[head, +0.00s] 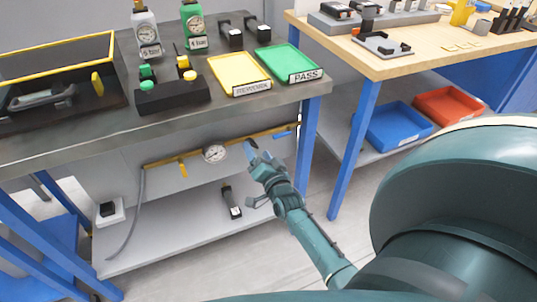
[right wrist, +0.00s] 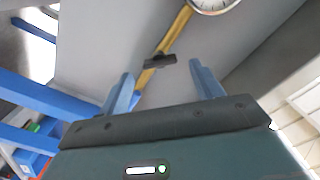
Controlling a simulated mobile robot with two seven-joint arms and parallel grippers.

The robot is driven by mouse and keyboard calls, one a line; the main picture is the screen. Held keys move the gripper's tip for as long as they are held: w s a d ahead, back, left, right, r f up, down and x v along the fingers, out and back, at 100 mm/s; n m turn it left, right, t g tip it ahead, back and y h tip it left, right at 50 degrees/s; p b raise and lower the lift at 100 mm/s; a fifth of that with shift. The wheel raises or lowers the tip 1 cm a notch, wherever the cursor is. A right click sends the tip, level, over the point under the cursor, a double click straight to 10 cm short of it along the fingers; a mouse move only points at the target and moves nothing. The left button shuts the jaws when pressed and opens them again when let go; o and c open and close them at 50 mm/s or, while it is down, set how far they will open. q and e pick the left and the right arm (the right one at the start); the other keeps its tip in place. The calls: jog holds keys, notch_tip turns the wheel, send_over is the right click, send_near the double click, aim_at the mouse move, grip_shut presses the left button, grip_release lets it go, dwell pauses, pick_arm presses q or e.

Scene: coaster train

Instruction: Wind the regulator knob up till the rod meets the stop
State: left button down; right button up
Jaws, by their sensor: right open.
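A yellow pipe (head: 180,157) runs under the left bench, with a round white gauge (head: 214,153) on it. In the right wrist view a dark, bar-like piece (right wrist: 160,61) sits across the yellow pipe (right wrist: 178,27), below the gauge (right wrist: 209,4); it may be the regulator knob. My right gripper (head: 259,152) is at the pipe, right of the gauge. In the right wrist view the gripper (right wrist: 162,72) is open, its blue fingers either side of the dark piece with gaps. I cannot tell depth or contact. I cannot make out the rod or stop. My left gripper is out of view.
A yellow lever (head: 183,168) hangs from the pipe, left of the gauge. A grey hose (head: 138,215) drops from its left end. The lower shelf (head: 170,237) holds a black-handled item (head: 231,203). The bench top (head: 55,143) overhangs the pipe; a blue leg (head: 307,145) stands at right.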

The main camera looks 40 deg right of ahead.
pick_arm(q)
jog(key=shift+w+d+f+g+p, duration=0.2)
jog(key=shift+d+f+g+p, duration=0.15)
jog(key=shift+p, duration=0.1)
pick_arm(e)
jog(key=v, duration=1)
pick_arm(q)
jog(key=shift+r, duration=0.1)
pick_arm(e)
jog(key=shift+d, duration=0.1)
